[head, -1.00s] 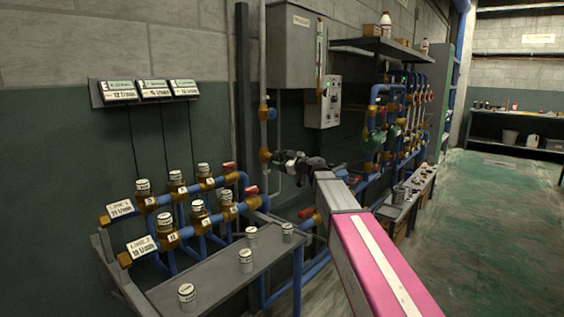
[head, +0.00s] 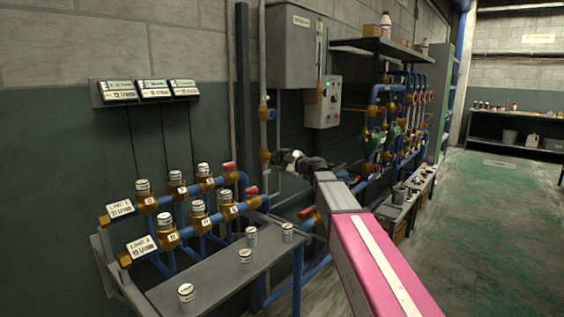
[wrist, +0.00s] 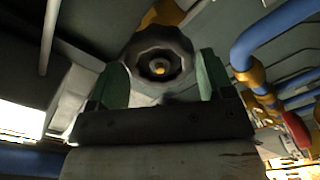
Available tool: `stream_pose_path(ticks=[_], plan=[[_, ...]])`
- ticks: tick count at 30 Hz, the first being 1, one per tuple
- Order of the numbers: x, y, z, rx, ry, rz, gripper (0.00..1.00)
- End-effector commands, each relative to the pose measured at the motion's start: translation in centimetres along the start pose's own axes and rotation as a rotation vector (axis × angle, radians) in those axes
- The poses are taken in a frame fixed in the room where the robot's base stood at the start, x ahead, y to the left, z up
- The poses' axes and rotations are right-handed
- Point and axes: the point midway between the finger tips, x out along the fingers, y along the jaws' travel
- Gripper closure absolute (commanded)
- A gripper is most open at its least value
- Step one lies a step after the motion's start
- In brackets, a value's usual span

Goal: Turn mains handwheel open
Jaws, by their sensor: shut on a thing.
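The mains handwheel (wrist: 160,48) is a grey, scalloped round knob with a brass centre, seen nearly face-on in the wrist view. My gripper (wrist: 161,75) has its two green fingers on either side of the wheel and is shut on it. In the head view my gripper (head: 279,157) reaches the brass valve (head: 264,156) on the vertical wall pipe. There the wheel itself is mostly hidden by the gripper.
A grey control box (head: 323,103) hangs on the wall above right. A two-row manifold (head: 185,205) of blue pipes and brass valves stands left, beside a grey shelf (head: 215,275) with white-topped canisters. The green floor (head: 490,230) at right is clear.

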Motion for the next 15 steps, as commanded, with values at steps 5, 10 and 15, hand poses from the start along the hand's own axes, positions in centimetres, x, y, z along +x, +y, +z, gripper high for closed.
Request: stream_pose_path(ticks=[5,10,15], plan=[[-0.3,-0.13,-0.01,-0.2,-0.002,-0.001,0.54],[-0.3,-0.12,-0.02,-0.319,-0.001,-0.002,0.54],[-0.3,-0.13,-0.02,-0.334,-0.001,-0.002,0.54]])
